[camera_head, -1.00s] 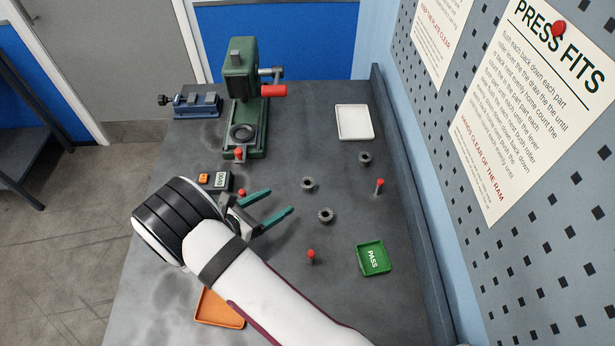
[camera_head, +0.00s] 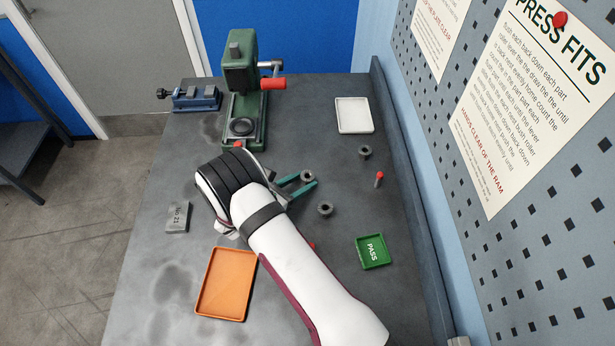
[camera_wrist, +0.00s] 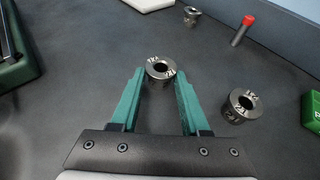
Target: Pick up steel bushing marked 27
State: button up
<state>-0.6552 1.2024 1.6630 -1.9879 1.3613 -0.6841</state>
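Three dark steel bushings show in the head view. One bushing (camera_head: 308,176) sits between the teal fingertips of my gripper (camera_head: 309,181). In the wrist view this bushing (camera_wrist: 160,70) stands upright on the bench at the tips, with a finger on either side; small marks on its rim are too blurred to read surely. My gripper (camera_wrist: 160,76) is open, and I cannot tell whether a finger touches it. A second bushing (camera_head: 325,208) stands nearer the front; in the wrist view it (camera_wrist: 239,105) is right of the fingers. A third bushing (camera_head: 365,152) is farther back.
A red-topped pin (camera_head: 379,178) stands to the right, and another red top (camera_head: 312,246) shows beside my arm. A green PASS tray (camera_head: 359,264), white tray (camera_head: 372,130), orange tray (camera_head: 238,319), grey block (camera_head: 178,222), green press (camera_head: 241,75) and blue vise (camera_head: 205,99) surround the area.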

grip_shut()
